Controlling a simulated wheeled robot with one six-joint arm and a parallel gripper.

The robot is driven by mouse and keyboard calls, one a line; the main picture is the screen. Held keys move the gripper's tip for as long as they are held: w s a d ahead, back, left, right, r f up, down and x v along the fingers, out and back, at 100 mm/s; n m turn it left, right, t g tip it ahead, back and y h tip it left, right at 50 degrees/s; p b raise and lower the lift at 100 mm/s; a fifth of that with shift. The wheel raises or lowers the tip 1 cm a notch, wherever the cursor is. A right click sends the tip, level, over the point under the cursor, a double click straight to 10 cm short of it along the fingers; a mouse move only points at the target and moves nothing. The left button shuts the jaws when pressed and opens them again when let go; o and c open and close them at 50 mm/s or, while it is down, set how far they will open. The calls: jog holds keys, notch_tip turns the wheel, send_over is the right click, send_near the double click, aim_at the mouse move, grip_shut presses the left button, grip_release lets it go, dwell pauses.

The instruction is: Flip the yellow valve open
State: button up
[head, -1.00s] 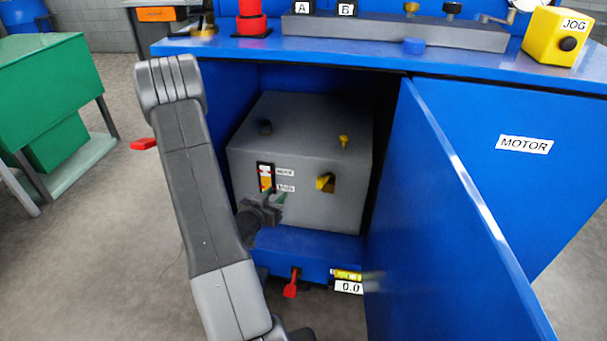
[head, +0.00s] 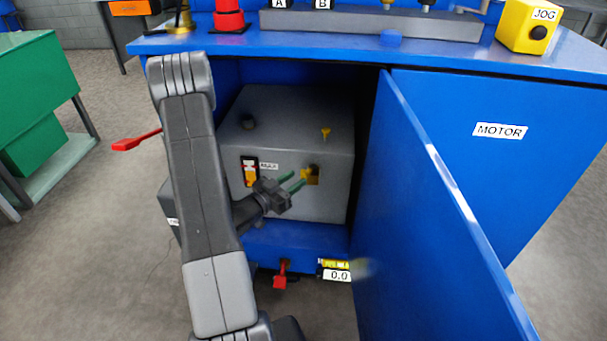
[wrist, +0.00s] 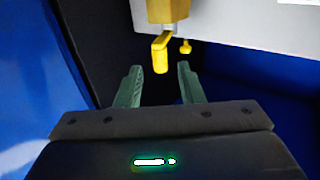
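The yellow valve (head: 310,174) is on the front face of a grey box (head: 290,200) inside the open blue cabinet. The wrist view shows its yellow handle (wrist: 160,54) hanging below a yellow body. My gripper (head: 293,181) is in front of the box, just left of the valve, with green fingers pointing at it. In the wrist view my gripper (wrist: 160,72) is open, and the handle's end appears between the fingertips. I see no clear contact. The fingers partly cover the valve in the head view.
The blue cabinet door (head: 430,210) stands open on the right. A small yellow knob (head: 326,133) is on top of the box. A red handle (head: 280,280) sits below the cabinet opening.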

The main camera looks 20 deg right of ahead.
aim_at(302, 175)
jog(key=shift+x, duration=2.4)
jog(key=shift+a, duration=0.1)
grip_shut()
